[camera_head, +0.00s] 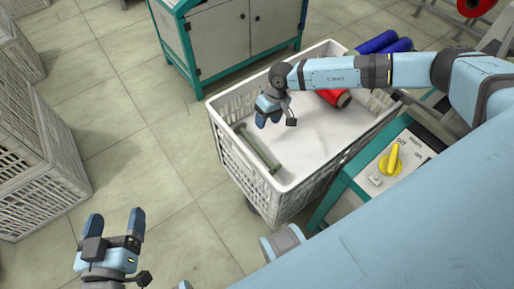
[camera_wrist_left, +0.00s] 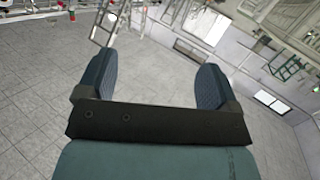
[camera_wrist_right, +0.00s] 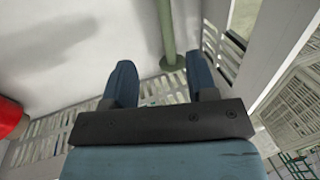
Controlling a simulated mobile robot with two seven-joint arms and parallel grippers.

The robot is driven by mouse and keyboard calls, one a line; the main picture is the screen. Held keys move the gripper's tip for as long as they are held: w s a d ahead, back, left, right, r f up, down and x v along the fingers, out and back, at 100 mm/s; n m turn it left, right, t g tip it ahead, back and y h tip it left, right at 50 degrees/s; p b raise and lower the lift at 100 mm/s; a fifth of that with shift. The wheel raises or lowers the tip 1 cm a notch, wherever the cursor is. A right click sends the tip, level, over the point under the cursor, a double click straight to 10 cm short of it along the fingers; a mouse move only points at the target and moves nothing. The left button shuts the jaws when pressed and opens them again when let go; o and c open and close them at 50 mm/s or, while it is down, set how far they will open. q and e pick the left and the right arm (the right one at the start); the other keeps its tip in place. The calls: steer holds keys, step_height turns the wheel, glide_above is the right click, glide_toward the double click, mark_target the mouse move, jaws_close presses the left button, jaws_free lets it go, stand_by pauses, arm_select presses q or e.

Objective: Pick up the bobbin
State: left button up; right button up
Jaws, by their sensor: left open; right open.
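A thin grey-green bobbin (camera_head: 258,148) with flanged ends lies along the left side inside the white crate (camera_head: 241,173). My right gripper (camera_head: 268,114) is over the crate, above and near the bobbin's far end, open and empty. In the right wrist view a green bobbin shaft (camera_wrist_right: 166,28) shows ahead of the open fingers (camera_wrist_right: 161,78), nearer the right finger. It is not held. My left gripper (camera_head: 115,220) is open and empty over the floor, left of the crate; its fingers (camera_wrist_left: 152,75) also show apart in the left wrist view.
A green-framed cabinet (camera_head: 232,40) stands behind. A panel with a yellow switch (camera_head: 391,160) is at right. More crates (camera_head: 35,150) stand left.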

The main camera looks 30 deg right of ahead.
steer(key=b, duration=0.3)
glide_above(257, 146)
steer(key=d, duration=0.2)
step_height(257, 146, down, 7)
steer(key=shift+d+r, duration=0.1)
steer(key=shift+r, duration=0.05)
steer(key=shift+a+f+b, duration=0.2)
steer(key=shift+f+b, duration=0.1)
steer(key=shift+f, duration=0.25)
steer(key=x, duration=0.1)
steer(key=b+x, duration=0.1)
steer(key=x, duration=0.1)
steer(key=b+x, duration=0.1)
steer(key=x, duration=0.1)
steer(key=shift+w+a+f, duration=0.1)
steer(key=shift+w+a, duration=0.1)
steer(key=shift+a, duration=0.1)
arm_select(q)
steer(key=d+r+t+h, duration=0.1)
steer(key=d+r+h, duration=0.1)
steer(key=shift+w+d+r+t+h, duration=0.1)
steer(key=shift+d+r+t+h, duration=0.2)
steer(key=shift+r+h, duration=0.1)
arm_select(e)
jaws_close()
